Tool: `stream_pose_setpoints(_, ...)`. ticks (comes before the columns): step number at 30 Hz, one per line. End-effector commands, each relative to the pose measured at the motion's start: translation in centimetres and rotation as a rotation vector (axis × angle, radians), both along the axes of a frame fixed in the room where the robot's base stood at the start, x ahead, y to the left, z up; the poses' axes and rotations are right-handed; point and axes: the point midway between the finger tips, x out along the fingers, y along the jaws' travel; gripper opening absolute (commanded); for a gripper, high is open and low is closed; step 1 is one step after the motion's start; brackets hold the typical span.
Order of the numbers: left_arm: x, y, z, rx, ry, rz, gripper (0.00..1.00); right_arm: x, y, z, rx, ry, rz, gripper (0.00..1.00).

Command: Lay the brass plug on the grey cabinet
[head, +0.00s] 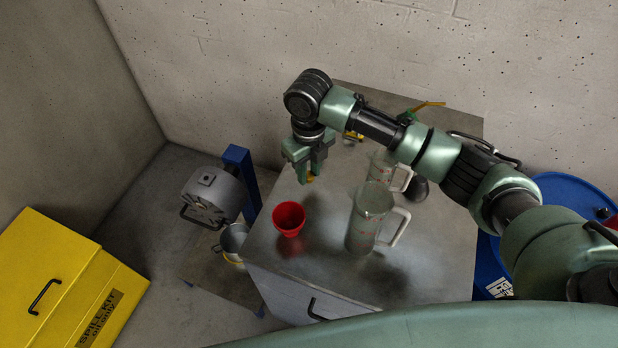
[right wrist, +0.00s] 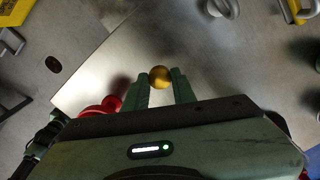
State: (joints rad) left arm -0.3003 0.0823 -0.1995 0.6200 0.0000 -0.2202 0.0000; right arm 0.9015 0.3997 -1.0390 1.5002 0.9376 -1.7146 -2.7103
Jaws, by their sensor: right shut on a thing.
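My right gripper (head: 309,171) points down over the left part of the grey cabinet (head: 270,262), near its left edge. It is shut on the brass plug (head: 310,179), of which only a small golden bit shows below the fingers. In the right wrist view the plug (right wrist: 160,77) is a round golden thing between the two fingertips, with the cabinet top (right wrist: 112,62) behind it. I cannot tell whether the plug touches the cabinet top. My left gripper is not in view.
Two clear measuring jugs (head: 367,217) (head: 383,172) stand to the right. A grey motor-like unit (head: 212,195) and a metal bucket (head: 233,240) are left of the cabinet. A blue drum (head: 570,195) is at right.

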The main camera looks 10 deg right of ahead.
Motion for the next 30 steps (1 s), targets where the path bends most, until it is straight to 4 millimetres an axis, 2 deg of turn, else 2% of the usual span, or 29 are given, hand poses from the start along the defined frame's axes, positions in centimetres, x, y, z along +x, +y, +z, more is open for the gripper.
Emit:
stream_pose_setpoints(9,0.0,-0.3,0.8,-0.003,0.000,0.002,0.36,-0.1,0.0,-4.1,-0.001,0.003,-0.001,0.00)
stream_pose_setpoints(21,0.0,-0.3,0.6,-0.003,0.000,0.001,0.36,0.0,0.0,-4.7,-0.001,0.000,0.000,0.00)
stream_pose_setpoints(22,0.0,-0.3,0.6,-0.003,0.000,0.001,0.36,0.0,0.0,-4.7,-0.001,0.000,0.000,0.29)
stream_pose_setpoints(24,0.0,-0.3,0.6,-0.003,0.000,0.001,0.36,0.0,0.0,-4.6,-0.001,0.000,0.000,0.48)
stream_pose_setpoints(30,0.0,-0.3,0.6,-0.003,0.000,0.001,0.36,0.0,0.0,-4.6,-0.001,0.000,0.000,0.48)
